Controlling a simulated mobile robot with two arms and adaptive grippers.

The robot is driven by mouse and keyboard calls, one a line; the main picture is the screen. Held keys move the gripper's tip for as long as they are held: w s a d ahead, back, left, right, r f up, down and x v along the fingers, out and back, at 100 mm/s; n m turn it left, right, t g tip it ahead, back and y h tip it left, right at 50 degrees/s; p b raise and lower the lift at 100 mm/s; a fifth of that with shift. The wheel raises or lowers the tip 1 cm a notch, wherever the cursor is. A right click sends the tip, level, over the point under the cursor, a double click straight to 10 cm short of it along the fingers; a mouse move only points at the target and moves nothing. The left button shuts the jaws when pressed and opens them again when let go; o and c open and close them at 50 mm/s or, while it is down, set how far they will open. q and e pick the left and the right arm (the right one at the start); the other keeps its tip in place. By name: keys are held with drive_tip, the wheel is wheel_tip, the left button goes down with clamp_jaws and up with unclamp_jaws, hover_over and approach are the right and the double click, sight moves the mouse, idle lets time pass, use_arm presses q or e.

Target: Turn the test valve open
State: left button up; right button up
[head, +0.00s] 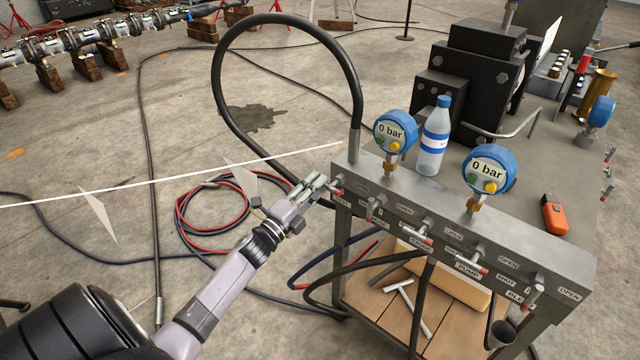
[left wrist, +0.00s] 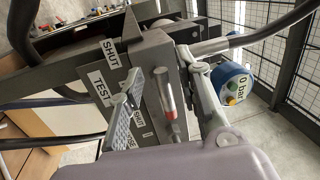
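The test valve (head: 338,191) is at the left end of the grey manifold, its handle red-tipped. In the left wrist view its handle (left wrist: 168,92) stands beside the labels SHUT and TEST. My left gripper (head: 312,188) is at this valve. In the left wrist view, the left gripper (left wrist: 160,78) is open, one finger on each side of the handle. I cannot tell whether either finger touches it. The manifold (head: 440,222) carries more red-handled valves to the right. Two blue gauges, left (head: 395,130) and right (head: 488,169), read 0 bar. My right gripper is not in view.
A thick black hose (head: 218,75) loops up from the manifold's left end. A water bottle (head: 434,137) stands behind the gauges, and an orange device (head: 554,214) lies on the bench. Red and black hoses (head: 180,215) coil on the floor left of the bench.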

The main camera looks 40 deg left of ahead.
use_arm(q)
drive_tip(key=v, duration=1)
